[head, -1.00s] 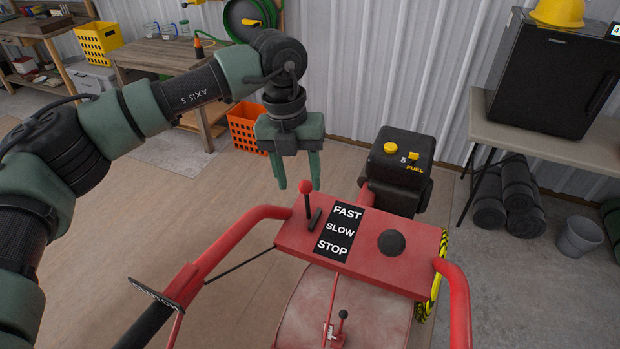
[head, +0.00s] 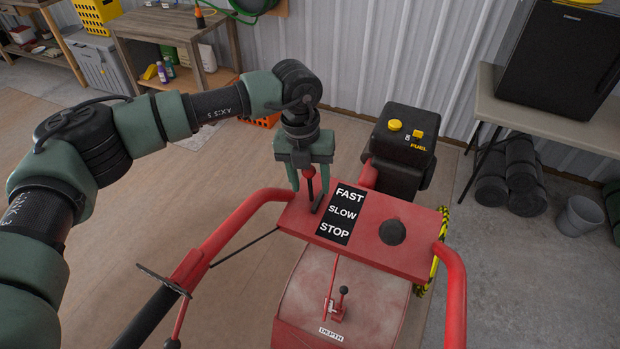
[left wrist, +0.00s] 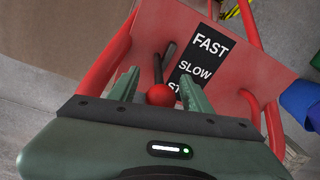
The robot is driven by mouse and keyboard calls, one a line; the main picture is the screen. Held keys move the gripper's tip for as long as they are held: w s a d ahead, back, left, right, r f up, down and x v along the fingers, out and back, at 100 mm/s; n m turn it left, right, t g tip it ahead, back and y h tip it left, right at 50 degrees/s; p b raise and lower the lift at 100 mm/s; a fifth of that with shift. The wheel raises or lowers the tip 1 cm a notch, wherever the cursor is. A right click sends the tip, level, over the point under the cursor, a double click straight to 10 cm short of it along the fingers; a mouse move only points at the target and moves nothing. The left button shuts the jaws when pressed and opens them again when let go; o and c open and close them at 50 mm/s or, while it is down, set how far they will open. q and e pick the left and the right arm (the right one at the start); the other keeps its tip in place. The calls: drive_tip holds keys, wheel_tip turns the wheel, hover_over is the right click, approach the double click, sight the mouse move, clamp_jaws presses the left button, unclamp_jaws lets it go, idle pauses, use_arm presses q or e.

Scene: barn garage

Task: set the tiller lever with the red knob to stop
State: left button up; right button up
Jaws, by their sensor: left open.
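The red knob (head: 309,171) tops a thin dark lever on the red tiller panel (head: 370,236). The lever stands in a short dark slot left of a black label (head: 341,212) reading FAST, SLOW, STOP from far to near. In the head view the knob lies beyond the FAST end; the lever's exact setting is hard to read. My left gripper (head: 310,186) is open and points down, one finger on each side of the knob. In the left wrist view the knob (left wrist: 161,95) sits between the fingers, with gaps visible on both sides. My right gripper is not in view.
Red handlebars (head: 235,228) flank the panel. A round black knob (head: 392,232) is at its right, and a black engine box (head: 404,143) with yellow caps stands behind. A small depth lever (head: 342,292) is below. Open floor lies to the left.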

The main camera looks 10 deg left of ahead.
use_arm(q)
clamp_jaws()
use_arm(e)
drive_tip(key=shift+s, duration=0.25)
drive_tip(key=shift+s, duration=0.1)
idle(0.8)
